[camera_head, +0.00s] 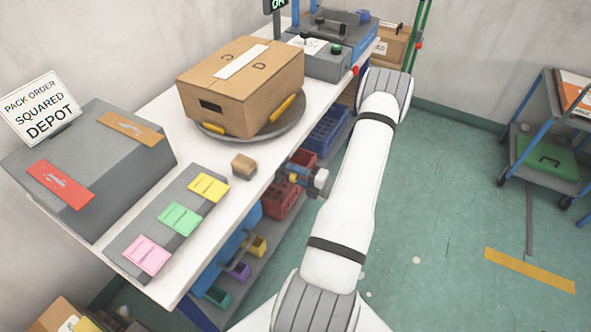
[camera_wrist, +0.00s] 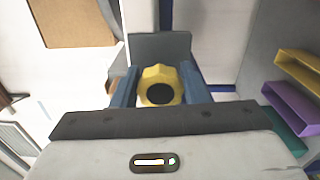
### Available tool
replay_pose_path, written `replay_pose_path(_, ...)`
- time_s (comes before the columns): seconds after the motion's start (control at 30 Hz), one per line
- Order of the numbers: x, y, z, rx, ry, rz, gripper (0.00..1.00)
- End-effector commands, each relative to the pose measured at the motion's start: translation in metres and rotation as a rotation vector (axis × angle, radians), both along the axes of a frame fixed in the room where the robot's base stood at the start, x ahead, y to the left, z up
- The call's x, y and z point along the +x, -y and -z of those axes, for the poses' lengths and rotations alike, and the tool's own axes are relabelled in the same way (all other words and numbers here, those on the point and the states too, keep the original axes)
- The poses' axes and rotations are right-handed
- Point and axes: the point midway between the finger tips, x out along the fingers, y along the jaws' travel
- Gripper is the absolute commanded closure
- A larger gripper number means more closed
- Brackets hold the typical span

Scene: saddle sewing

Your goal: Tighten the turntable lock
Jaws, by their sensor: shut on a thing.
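The turntable lock is a yellow knob with a dark round centre, in the middle of the wrist view (camera_wrist: 160,74). My gripper (camera_wrist: 160,88) is shut on this knob, with one blue finger on each side. In the head view my gripper (camera_head: 292,176) is at the front edge of the white table, below the turntable, and mostly hides the knob. The turntable (camera_head: 291,124) is a round grey disc on the table.
A small brown block (camera_head: 243,166) and a grey strip with coloured cards (camera_head: 180,218) lie on the table. A sign stands on a grey box (camera_head: 95,150) at left. Bins (camera_head: 280,198) fill the shelf underneath.

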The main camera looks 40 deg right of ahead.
Motion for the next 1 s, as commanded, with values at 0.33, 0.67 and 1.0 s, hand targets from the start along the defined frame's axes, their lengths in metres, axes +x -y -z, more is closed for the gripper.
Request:
replay_pose_path(0.33, 0.0002, 0.0011, -0.0005, 0.202, -0.083, 0.003, 0.83)
replay_pose_path(0.67, 0.0002, -0.0001, 0.0009, 0.276, -0.114, 0.0, 0.83)
replay_pose_path(1.0, 0.0003, -0.0008, 0.0013, 0.281, -0.116, -0.002, 0.83)
